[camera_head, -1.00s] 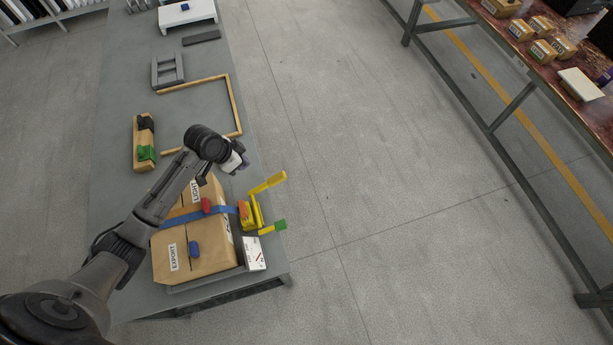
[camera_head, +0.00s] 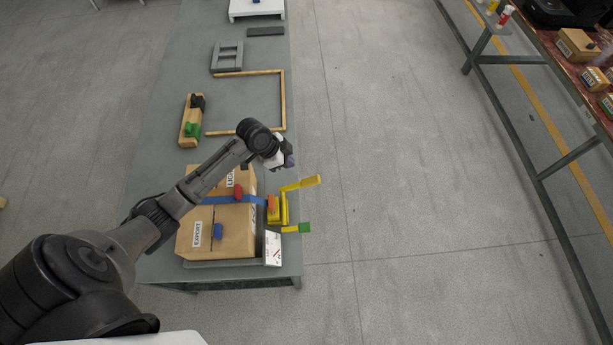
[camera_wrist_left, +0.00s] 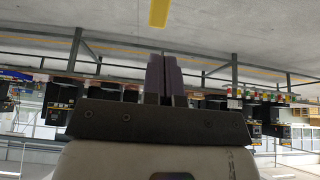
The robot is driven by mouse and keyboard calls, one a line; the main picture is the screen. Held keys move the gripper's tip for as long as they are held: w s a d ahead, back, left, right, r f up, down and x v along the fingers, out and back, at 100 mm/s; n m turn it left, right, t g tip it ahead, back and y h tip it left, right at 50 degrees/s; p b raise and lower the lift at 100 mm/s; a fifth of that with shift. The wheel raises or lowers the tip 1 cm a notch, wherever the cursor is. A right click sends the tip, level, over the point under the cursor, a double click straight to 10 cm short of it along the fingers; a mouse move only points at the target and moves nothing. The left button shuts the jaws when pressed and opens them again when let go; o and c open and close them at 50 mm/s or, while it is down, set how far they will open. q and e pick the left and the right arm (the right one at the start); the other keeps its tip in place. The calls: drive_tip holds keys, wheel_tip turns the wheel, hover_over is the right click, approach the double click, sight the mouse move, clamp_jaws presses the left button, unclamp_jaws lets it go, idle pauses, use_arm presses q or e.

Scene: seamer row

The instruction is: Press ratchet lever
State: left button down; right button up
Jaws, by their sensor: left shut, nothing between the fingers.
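The yellow ratchet lever (camera_head: 300,184) sticks out to the right of the strapped carton (camera_head: 232,235), tilted up at its outer end. It joins a yellow ratchet body (camera_head: 278,210) beside the carton, on the blue strap (camera_head: 222,200). My left gripper (camera_head: 289,160) is shut and empty, just above and behind the lever in the head view, with a visible gap in the picture. In the left wrist view its closed fingers (camera_wrist_left: 165,75) point toward a yellow bar (camera_wrist_left: 159,12), which looks like the lever. My right gripper is not in view.
A green-tipped yellow piece (camera_head: 304,228) sticks out below the lever. A white box (camera_head: 273,248) stands by the carton's front right corner. The grey table (camera_head: 165,180) also bears a wooden frame (camera_head: 283,100). Open floor lies to the right.

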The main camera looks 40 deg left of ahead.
sight(310, 180)
use_arm(q)
drive_tip(key=x, duration=1.2)
drive_tip(key=shift+w+d+f, duration=0.1)
drive_tip(key=shift+d+f, duration=0.05)
